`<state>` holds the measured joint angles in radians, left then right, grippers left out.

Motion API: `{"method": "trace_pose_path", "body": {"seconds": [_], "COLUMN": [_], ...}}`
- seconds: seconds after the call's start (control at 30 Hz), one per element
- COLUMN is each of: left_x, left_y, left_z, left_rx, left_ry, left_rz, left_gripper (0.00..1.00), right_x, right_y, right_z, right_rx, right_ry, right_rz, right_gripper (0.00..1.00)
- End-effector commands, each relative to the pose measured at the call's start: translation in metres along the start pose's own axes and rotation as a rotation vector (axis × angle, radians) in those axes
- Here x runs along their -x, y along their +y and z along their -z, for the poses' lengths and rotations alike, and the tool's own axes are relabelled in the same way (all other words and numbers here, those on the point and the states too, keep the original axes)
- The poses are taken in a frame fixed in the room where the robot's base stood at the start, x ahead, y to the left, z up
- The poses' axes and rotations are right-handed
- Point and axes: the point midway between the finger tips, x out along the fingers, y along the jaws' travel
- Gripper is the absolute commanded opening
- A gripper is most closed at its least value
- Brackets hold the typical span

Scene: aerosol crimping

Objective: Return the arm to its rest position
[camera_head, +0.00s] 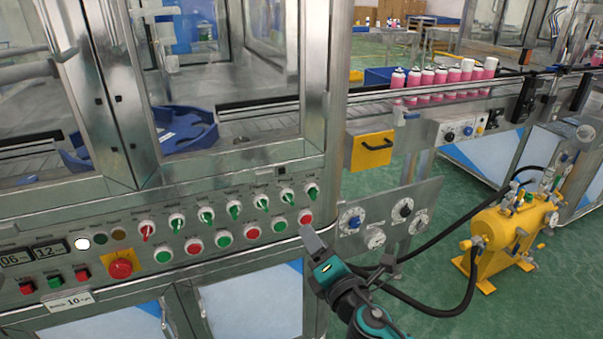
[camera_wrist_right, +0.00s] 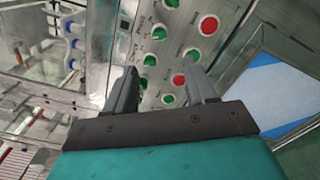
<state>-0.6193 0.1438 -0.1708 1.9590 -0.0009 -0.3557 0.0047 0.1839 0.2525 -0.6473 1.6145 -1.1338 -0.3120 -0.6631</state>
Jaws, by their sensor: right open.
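My right gripper (camera_head: 312,240) is in front of the control panel (camera_head: 335,182) of the steel machine, near the panel's right end. In the right wrist view the gripper (camera_wrist_right: 162,90) shows two grey fingers apart, with nothing between them but the panel's buttons behind. The nearest button in the head view is a red one (camera_head: 305,217), just above and left of the fingertips. I cannot tell whether the fingers touch the panel. My left gripper is not in the head view.
The panel holds several green and red knobs and buttons and a red emergency stop (camera_head: 121,268). A yellow tank (camera_head: 507,235) with black hoses stands on the green floor at right. Pink cans (camera_head: 440,78) line the conveyor behind. Open floor (camera_head: 440,300) lies at lower right.

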Motion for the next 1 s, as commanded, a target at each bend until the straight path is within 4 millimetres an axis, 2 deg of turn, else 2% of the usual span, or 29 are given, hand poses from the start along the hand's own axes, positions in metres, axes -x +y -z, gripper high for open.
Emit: {"method": "trace_pose_path", "body": {"seconds": [0.13, 0.23, 0.4, 0.6, 0.7, 0.8, 1.0], "left_x": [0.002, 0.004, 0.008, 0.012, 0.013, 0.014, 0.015], "left_y": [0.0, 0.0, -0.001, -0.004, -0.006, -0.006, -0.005], "left_z": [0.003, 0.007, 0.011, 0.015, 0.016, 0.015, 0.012], "left_rx": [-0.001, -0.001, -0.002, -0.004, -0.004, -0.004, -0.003], "left_ry": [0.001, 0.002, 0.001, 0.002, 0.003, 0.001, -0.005], "left_rz": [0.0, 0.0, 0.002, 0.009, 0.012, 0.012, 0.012], "left_gripper": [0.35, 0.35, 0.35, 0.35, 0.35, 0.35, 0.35], "right_x": [0.018, 0.048, 0.121, 0.204, 0.232, 0.247, 0.252], "right_y": [-0.018, -0.044, -0.093, -0.128, -0.135, -0.139, -0.141], "right_z": [0.006, 0.014, 0.026, 0.035, 0.036, 0.036, 0.036], "right_rx": [-0.192, -0.491, -1.121, -1.718, -1.901, -2.003, -2.045], "right_ry": [0.002, -0.014, -0.122, -0.329, -0.415, -0.467, -0.488], "right_rz": [0.067, 0.167, 0.364, 0.514, 0.547, 0.56, 0.563], "right_gripper": [0.55, 0.55, 0.55, 0.55, 0.55, 0.55, 0.55]}}
